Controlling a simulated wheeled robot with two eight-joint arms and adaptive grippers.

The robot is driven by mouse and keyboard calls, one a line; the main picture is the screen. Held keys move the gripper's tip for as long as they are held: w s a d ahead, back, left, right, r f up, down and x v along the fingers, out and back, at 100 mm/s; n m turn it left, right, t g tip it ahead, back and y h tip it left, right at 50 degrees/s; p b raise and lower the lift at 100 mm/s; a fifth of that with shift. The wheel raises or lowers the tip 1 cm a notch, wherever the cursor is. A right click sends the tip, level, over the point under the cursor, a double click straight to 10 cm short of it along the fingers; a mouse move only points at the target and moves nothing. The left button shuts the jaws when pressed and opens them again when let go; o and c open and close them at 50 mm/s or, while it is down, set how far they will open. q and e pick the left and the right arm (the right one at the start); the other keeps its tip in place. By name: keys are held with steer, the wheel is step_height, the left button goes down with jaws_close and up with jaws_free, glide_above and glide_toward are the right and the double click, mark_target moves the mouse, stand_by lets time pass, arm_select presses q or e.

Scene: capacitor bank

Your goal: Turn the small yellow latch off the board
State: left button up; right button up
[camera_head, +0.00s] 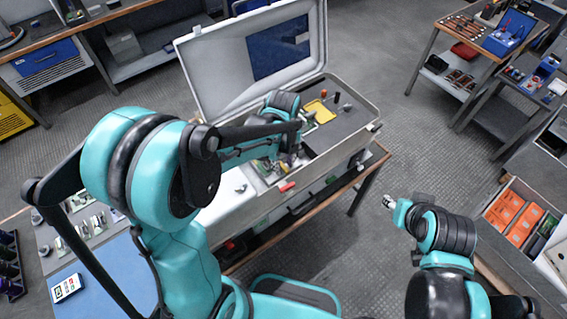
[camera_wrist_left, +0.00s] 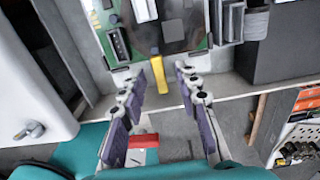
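In the left wrist view the small yellow latch (camera_wrist_left: 159,73) sits at the near edge of the green circuit board (camera_wrist_left: 193,38) and points down in the picture. My left gripper (camera_wrist_left: 168,80) is open, with its purple-padded fingers on either side of the latch. The latch looks nearer the left finger; I cannot tell whether they touch. In the head view my left gripper (camera_head: 284,166) reaches down into the open grey case (camera_head: 345,140), and my arm hides much of the board. My right gripper (camera_head: 391,202) is off to the right, away from the case, too small to read.
A red catch (camera_head: 287,187) is on the case's front, below my left gripper. The raised lid (camera_head: 220,70) stands behind my left arm. Tools and a yellow piece (camera_head: 320,112) sit in the case's right part. An orange-boxed crate (camera_head: 488,213) is at right.

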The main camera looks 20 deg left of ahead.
arm_select(q)
jaws_close()
steer(key=shift+n, duration=0.3)
steer(key=n, duration=0.3)
steer(key=shift+n+b, duration=0.3)
steer(key=shift+b, duration=0.05)
steer(key=n, duration=0.4)
steer(key=shift+n, duration=0.3)
steer(key=n, duration=0.4)
steer(key=shift+n+b, duration=0.3)
steer(key=shift+b, duration=0.1)
steer(key=shift+n, duration=2.2)
